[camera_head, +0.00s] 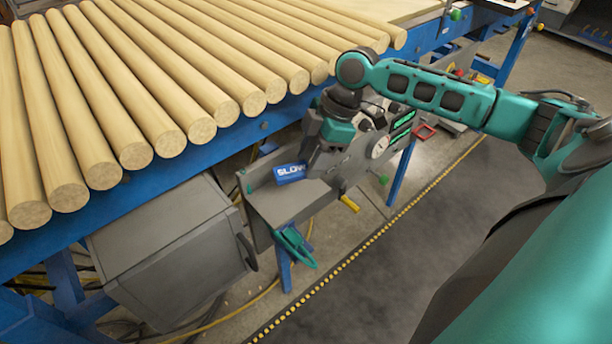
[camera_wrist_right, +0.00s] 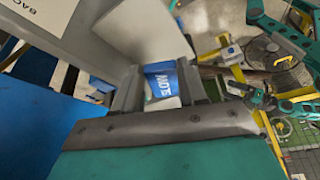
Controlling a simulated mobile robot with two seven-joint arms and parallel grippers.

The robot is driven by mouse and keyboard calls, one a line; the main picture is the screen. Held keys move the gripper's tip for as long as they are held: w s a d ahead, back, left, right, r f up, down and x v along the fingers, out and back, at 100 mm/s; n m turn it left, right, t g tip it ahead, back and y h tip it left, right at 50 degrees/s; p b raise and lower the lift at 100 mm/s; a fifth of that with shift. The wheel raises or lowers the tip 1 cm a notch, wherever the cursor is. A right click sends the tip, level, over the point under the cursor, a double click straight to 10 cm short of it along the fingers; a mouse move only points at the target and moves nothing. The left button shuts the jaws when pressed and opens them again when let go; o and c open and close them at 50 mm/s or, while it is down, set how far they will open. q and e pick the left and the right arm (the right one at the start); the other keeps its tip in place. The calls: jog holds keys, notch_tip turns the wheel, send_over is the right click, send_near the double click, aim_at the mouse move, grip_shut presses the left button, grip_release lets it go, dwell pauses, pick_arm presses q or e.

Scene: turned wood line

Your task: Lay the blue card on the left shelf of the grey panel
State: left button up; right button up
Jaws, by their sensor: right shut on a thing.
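The blue card (camera_head: 290,172), with the white word SLOW on it, is at the left part of the grey panel (camera_head: 337,161). My right gripper (camera_head: 308,168) is shut on the card, which stands out to the left of the fingers. The left shelf (camera_head: 290,203) is a flat grey ledge just below the card. I cannot tell whether the card touches it. In the right wrist view the card (camera_wrist_right: 160,84) sits between the two fingers (camera_wrist_right: 160,92).
Wooden poles (camera_head: 130,80) lie on a blue frame (camera_head: 180,190) behind the panel. A grey box (camera_head: 170,250) hangs left of the shelf. Dark mat (camera_head: 370,270) floor lies clear in front.

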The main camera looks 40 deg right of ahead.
aim_at(300, 190)
jog(key=shift+w+a, duration=0.15)
jog(key=shift+w, duration=0.75)
jog(key=shift+s+f, duration=0.15)
jog(key=shift+f, duration=0.55)
jog(key=shift+f+b, duration=0.5)
jog(key=shift+f, duration=2.3)
jog(key=shift+f, duration=0.1)
jog(key=o, duration=1)
jog(key=p+v, duration=0.1)
jog(key=v, duration=1.1)
